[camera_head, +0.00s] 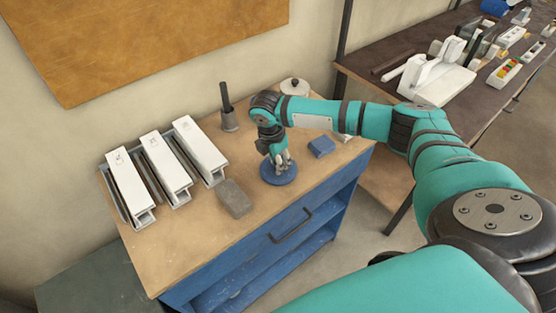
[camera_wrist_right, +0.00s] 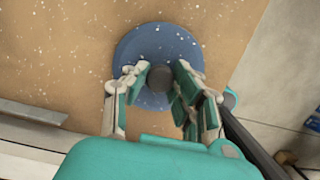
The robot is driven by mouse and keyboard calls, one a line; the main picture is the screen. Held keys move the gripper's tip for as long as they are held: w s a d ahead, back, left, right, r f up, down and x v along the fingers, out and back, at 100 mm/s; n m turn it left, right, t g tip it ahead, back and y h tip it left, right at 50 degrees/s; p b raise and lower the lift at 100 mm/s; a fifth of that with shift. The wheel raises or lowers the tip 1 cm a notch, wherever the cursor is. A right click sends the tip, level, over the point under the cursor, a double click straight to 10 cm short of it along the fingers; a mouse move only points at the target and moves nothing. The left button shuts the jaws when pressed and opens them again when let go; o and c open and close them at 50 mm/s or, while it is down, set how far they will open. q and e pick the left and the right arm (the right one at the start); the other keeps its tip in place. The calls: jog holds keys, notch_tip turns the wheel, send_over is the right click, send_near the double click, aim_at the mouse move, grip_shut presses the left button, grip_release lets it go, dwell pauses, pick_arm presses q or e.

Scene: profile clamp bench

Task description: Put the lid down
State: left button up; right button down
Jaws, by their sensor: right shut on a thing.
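The lid is a round blue disc (camera_head: 270,180) with a dark knob, over the front middle of the wooden bench top in the head view. In the right wrist view the blue lid (camera_wrist_right: 150,45) and its dark knob (camera_wrist_right: 161,78) show from above. My right gripper (camera_head: 279,166) points down over the lid. In the wrist view its fingers (camera_wrist_right: 160,80) are closed on either side of the knob. I cannot tell whether the lid touches the bench or hangs just above it. My left gripper is not in view.
A grey block (camera_head: 234,198) lies left of the lid, and a small blue block (camera_head: 321,147) to its right. White profile clamps (camera_head: 165,165) stand farther left. A dark holder (camera_head: 229,120) and a white lidded pot (camera_head: 294,87) stand behind. Bare bench surrounds the lid.

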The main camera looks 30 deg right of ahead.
aim_at(273, 171)
jog(key=c, duration=1.5)
grip_release()
jog(key=shift+f, duration=0.15)
jog(key=o, duration=0.4)
jog(key=r, duration=0.4)
jog(key=a+r+b, duration=0.1)
jog(key=r, duration=0.3)
jog(key=r+b, duration=0.1)
jog(key=r, duration=0.3)
jog(key=shift+a+r, duration=0.15)
jog(key=shift+a, duration=0.25)
jog(key=shift+s, duration=0.15)
